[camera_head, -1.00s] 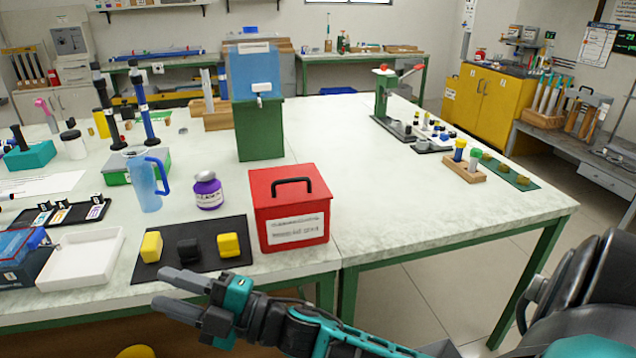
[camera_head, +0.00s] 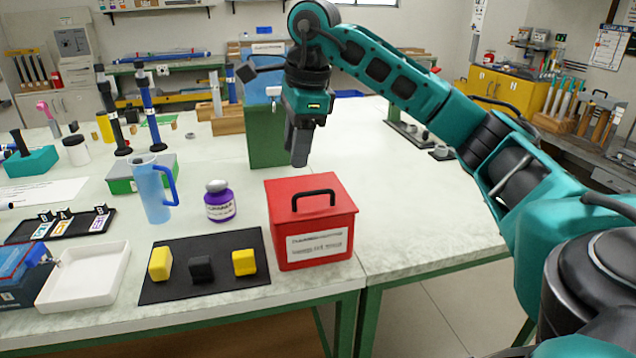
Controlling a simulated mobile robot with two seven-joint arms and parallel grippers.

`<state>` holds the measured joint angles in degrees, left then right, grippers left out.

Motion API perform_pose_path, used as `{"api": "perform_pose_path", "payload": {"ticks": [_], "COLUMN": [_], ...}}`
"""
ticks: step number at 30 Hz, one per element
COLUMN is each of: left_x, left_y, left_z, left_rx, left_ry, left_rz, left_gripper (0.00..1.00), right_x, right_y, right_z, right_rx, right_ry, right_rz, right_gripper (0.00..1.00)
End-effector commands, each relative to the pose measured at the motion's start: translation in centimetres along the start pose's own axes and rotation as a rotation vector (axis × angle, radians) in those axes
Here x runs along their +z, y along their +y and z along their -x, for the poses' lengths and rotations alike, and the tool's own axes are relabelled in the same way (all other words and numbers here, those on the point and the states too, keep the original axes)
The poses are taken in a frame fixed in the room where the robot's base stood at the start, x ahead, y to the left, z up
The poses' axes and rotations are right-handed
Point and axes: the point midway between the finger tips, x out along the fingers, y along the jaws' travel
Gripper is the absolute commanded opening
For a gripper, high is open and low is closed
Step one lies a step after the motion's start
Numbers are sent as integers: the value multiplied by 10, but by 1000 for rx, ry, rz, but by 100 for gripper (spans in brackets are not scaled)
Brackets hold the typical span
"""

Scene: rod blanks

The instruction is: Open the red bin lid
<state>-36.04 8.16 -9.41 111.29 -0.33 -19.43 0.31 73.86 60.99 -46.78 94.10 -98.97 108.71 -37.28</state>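The red bin (camera_head: 280,241) stands near the table's front edge. Its red lid (camera_head: 290,190) is closed on top and carries a black loop handle (camera_head: 313,194). A white label (camera_head: 317,244) is on its front. My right gripper (camera_head: 299,160) hangs in the air above and behind the lid in the picture, fingers pointing down. It is apart from the handle. Its fingers overlap from this side, so I cannot tell how far apart they are, and I see nothing held. My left gripper is not in view.
A black mat (camera_head: 222,282) with yellow and black blocks lies left of the bin. A purple-labelled bottle (camera_head: 219,203) and a blue jug (camera_head: 152,190) stand behind it. A green box (camera_head: 264,140) stands behind my gripper. The table right of the bin is clear.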

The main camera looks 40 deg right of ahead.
Motion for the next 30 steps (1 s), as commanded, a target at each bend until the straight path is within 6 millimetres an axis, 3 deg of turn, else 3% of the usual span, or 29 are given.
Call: {"api": "perform_pose_path", "payload": {"ticks": [1, 4, 8, 13, 24, 30], "left_x": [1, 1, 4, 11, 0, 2], "left_y": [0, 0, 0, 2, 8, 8], "left_z": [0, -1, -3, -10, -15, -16], "left_rx": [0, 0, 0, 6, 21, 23], "left_ry": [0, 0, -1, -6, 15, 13], "left_rz": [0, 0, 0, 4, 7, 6], "left_gripper": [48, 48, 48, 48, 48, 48], "right_x": [-15, -34, -44, -48, -57, -60], "right_y": [-5, -9, -10, -11, -15, -16], "right_z": [12, 27, 26, -1, -71, -91], "right_rx": [-26, -52, -59, -56, -57, -57], "right_ry": [45, 109, 139, 140, 138, 136], "right_rz": [-18, -39, -51, -50, -50, -50], "right_gripper": [38, 38, 38, 38, 38, 38]}}
